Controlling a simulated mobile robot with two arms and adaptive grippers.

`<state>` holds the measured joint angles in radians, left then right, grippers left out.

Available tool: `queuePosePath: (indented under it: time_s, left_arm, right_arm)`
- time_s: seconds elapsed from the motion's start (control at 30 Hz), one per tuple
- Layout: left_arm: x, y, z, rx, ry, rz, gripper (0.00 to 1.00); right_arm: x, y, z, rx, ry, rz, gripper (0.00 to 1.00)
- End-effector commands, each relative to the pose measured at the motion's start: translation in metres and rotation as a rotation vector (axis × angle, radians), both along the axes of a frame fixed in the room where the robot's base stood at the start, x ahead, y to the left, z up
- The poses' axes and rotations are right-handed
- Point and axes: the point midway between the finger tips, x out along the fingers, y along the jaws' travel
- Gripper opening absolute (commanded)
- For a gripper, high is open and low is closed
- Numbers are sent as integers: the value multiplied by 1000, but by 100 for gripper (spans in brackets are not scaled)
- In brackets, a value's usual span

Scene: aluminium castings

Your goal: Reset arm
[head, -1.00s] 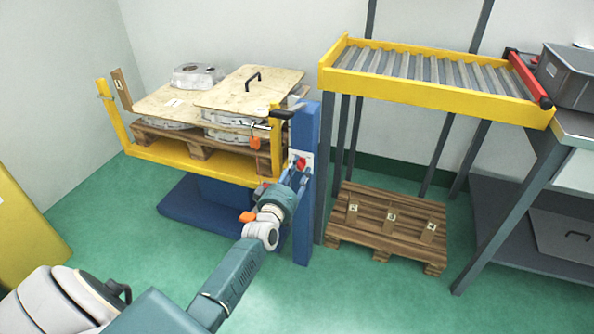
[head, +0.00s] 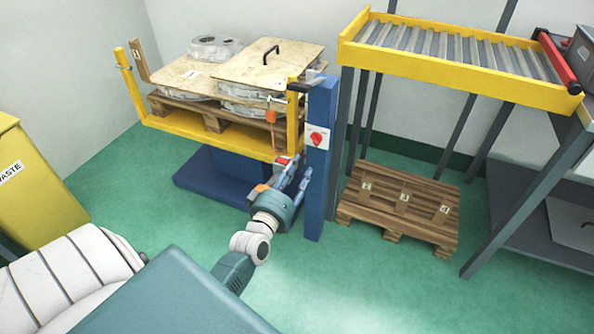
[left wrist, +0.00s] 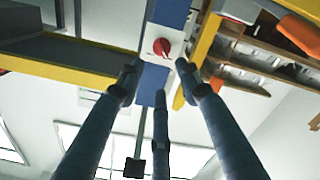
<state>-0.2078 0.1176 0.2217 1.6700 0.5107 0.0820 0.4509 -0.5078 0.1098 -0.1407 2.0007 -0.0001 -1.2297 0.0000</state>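My left gripper (head: 298,178) is in front of the blue post (head: 320,180) of the lift table, below and left of the red rotary switch (head: 317,138). It looks apart from the switch. In the left wrist view the three dark fingers (left wrist: 160,85) of the left gripper are spread, with nothing between them. The red switch on its white plate also shows in the left wrist view (left wrist: 161,47), beyond the fingertips. My left arm reaches in from the lower left of the head view. My right gripper is not in view.
The yellow-framed lift table (head: 210,138) carries a pallet with castings and wooden boards (head: 268,62). A yellow waste bin (head: 35,190) stands at left. A roller conveyor (head: 455,72) is at right, with an empty-looking pallet (head: 400,205) below. Green floor is clear in front.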

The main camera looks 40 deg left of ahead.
Motion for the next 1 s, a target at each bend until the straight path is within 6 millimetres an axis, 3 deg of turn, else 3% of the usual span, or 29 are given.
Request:
queuePosePath:
  time_s: [0.43,0.57,0.67,0.77,0.9,1.0]
  left_arm:
    - [0,0,0,0,0,0,35]
    - [-1,-13,-12,21,50,-32,35]
    - [-8,-45,-41,78,175,-112,35]
    - [-30,-90,-88,176,371,-239,35]
    - [-89,-146,-153,339,669,-435,35]
    - [-135,-169,-185,439,845,-550,35]
  right_arm:
    - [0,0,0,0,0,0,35]
    - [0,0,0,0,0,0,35]
    - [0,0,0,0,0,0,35]
    - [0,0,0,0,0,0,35]
    - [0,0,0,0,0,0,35]
    - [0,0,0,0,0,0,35]
